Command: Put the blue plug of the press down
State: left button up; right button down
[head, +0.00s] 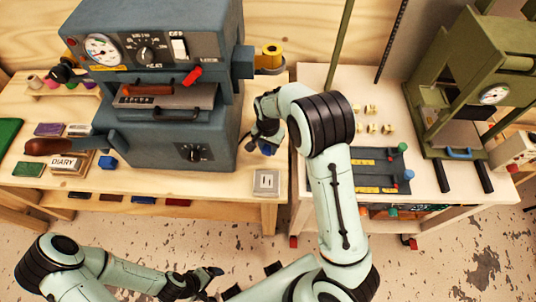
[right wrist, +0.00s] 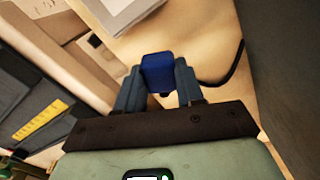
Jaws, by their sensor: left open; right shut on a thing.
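The blue plug (right wrist: 158,72) is between the fingers of my right gripper (right wrist: 158,82) in the right wrist view, with the gripper shut on it. In the head view, my right gripper (head: 264,138) is beside the right side of the blue-grey press (head: 215,135), above the wooden bench. The plug (head: 267,149) shows only partly there, and I cannot tell whether it touches the bench. My left gripper (head: 208,276) is open and empty, low in front of the bench.
A grey socket plate (head: 266,183) lies near the bench's front right corner. A black cable (right wrist: 228,78) runs beside the plug. A second table (head: 385,145) holds a green press (head: 470,80).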

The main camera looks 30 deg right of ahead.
aim_at(268, 160)
jog(key=shift+f, duration=2.75)
pick_arm(q)
jog(key=shift+s+f, duration=0.15)
jog(key=shift+f, duration=0.05)
jog(key=shift+s+f+b, duration=0.3)
jog(key=shift+f+b, duration=0.1)
pick_arm(e)
jog(key=shift+f, duration=0.6)
jog(key=c, duration=0.7)
grip_release()
jog(key=shift+r, duration=0.3)
notch_tip(268, 160, up, 13)
jog(key=shift+f+p, duration=0.15)
jog(key=shift+p, duration=0.6)
pick_arm(q)
jog(key=shift+w+r, duration=0.75)
jog(key=shift+r, duration=0.25)
